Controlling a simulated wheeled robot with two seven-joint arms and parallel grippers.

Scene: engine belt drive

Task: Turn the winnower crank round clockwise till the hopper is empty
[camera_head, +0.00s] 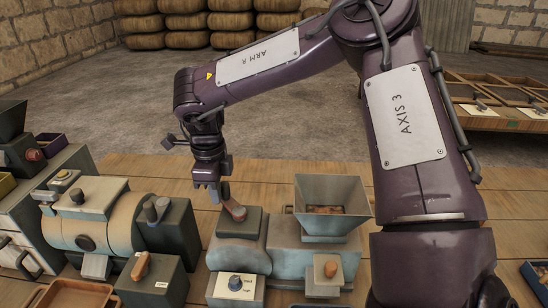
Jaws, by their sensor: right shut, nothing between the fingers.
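A grey-teal machine with a square hopper (352,190) stands on the wooden table, and I take it for the winnower. Brown material shows inside the hopper. On the machine's dark block, left of the hopper, is a crank (235,209) with a reddish-brown grip. My right gripper (213,193) points down at the upper left of the crank. It is shut and empty; whether it touches the crank I cannot tell. My left gripper is not in view.
A cream drum machine (103,236) with levers stands left of the winnower. A dial (235,283) and an orange-brown knob (331,268) are on the winnower's front. A wooden tray (75,292) lies at front left. Bare table lies behind the machines.

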